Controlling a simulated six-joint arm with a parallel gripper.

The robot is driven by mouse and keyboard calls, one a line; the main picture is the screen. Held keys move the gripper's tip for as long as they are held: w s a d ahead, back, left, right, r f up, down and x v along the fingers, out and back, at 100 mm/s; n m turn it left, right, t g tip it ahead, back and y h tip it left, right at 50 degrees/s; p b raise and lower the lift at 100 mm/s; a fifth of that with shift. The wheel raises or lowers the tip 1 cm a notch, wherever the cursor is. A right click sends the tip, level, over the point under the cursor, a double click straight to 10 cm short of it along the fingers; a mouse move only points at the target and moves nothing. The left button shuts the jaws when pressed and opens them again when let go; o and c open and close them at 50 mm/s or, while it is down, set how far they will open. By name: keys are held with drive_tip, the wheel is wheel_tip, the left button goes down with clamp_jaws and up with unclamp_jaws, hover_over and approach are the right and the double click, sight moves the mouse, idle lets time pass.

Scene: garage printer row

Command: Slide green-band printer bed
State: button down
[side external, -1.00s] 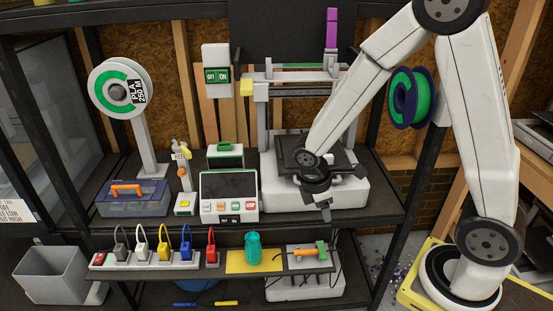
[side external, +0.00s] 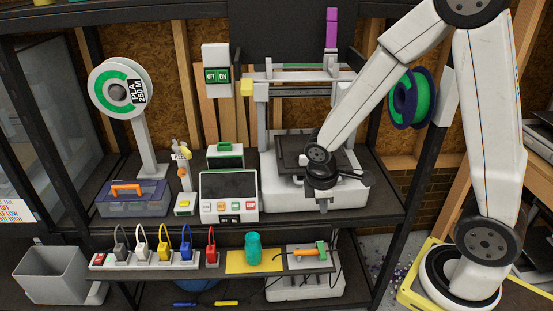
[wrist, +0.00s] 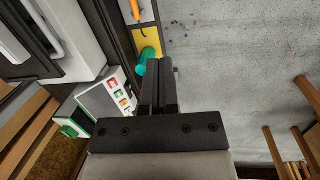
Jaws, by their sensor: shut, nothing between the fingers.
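The printer (side external: 272,190) with a green band along its top bar (side external: 300,66) stands on the shelf in the side view. Its dark, flat bed (side external: 291,146) sits low over the white base, partly hidden by my arm. My gripper (side external: 323,206) is shut and empty, pointing down at the front of the printer base, just in front of the bed. I cannot tell whether it touches anything. In the wrist view the closed fingers (wrist: 158,88) lie side by side, with no bed clearly visible between or beyond them.
A control box with coloured buttons (side external: 229,186) stands left of the printer. A green spool (side external: 404,98) hangs behind my arm.

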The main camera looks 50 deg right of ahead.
drive_tip(key=w+d+f+t, duration=0.1)
drive_tip(key=d+t, duration=0.2)
drive_tip(key=d, duration=0.5)
drive_tip(key=w+d+f+t+y, duration=0.1)
drive_tip(key=d+t, duration=0.3)
drive_tip(key=d, duration=0.5)
drive_tip(key=shift+w+f, duration=0.5)
drive_tip(key=shift+w, duration=0.15)
drive_tip(key=shift+f, duration=0.1)
drive_tip(key=w+d+r+x, duration=0.1)
drive_tip(key=d+x, duration=0.1)
drive_tip(key=x, duration=1)
drive_tip(key=shift+w+d, duration=0.15)
drive_tip(key=shift+w, duration=0.15)
drive_tip(key=shift+w+d, duration=0.1)
